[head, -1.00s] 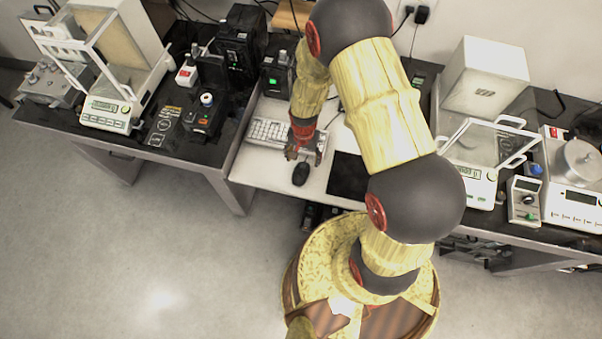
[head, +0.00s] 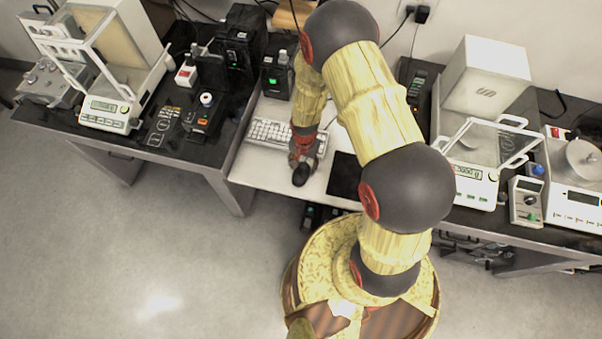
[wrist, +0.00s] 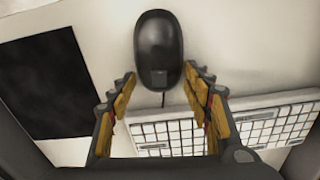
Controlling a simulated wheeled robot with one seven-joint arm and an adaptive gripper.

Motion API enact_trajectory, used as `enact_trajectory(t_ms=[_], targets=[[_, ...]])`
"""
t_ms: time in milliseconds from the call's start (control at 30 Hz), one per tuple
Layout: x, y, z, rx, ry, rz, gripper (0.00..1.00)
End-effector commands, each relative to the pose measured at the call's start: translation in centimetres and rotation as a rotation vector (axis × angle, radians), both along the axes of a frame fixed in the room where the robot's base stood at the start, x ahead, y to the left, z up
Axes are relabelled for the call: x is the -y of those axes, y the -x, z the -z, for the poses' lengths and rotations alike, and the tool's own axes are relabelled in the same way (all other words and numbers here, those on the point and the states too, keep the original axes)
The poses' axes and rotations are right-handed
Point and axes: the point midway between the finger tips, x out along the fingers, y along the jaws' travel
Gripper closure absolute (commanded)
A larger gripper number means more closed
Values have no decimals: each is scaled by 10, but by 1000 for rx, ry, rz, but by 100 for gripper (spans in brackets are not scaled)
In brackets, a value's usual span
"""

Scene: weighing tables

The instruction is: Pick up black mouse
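The black mouse (wrist: 158,48) lies on the white desk in the wrist view, just ahead of my fingertips and centred between them. It also shows in the head view (head: 301,175) near the desk's front edge. My gripper (wrist: 160,82) is open, with one finger on each side of the mouse's near end. I cannot tell whether either finger touches it. In the head view my gripper (head: 302,156) is right behind the mouse, and its fingers are hard to make out there.
A white keyboard (head: 268,131) lies behind and left of the mouse. A black mat (head: 344,176) lies to its right. The white desk (head: 250,170) is bare left of the mouse. Darker tables with weighing balances (head: 107,113) stand on both sides.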

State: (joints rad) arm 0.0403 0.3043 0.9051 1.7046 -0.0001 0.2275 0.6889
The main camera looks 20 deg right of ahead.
Motion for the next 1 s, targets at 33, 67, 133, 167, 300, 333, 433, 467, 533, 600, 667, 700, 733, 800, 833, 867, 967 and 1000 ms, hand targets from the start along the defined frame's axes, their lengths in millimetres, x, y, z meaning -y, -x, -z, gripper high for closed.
enact_trajectory(t_ms=[33, 67, 133, 167, 300, 333, 433, 467, 533, 600, 667, 700, 733, 800, 833, 867, 967, 1000], targets=[[0, 0, 0, 0, 0, 0, 55], [0, 0, 0, 0, 0, 0, 57], [0, 0, 0, 0, 0, 0, 61], [0, 0, 0, 0, 0, 0, 62], [0, 0, 0, 0, 0, 0, 70], [0, 0, 0, 0, 0, 0, 72], [0, 0, 0, 0, 0, 0, 78], [0, 0, 0, 0, 0, 0, 79], [0, 0, 0, 0, 0, 0, 83], [0, 0, 0, 0, 0, 0, 83], [0, 0, 0, 0, 0, 0, 83], [0, 0, 0, 0, 0, 0, 83], [0, 0, 0, 0, 0, 0, 83], [0, 0, -2, 0, 0, 0, 83], [0, 0, -3, 0, 0, 0, 83], [0, 0, -4, 1, 0, 0, 83], [0, -1, -12, 1, 0, 0, 83], [0, -1, -16, 3, 0, 0, 83]])
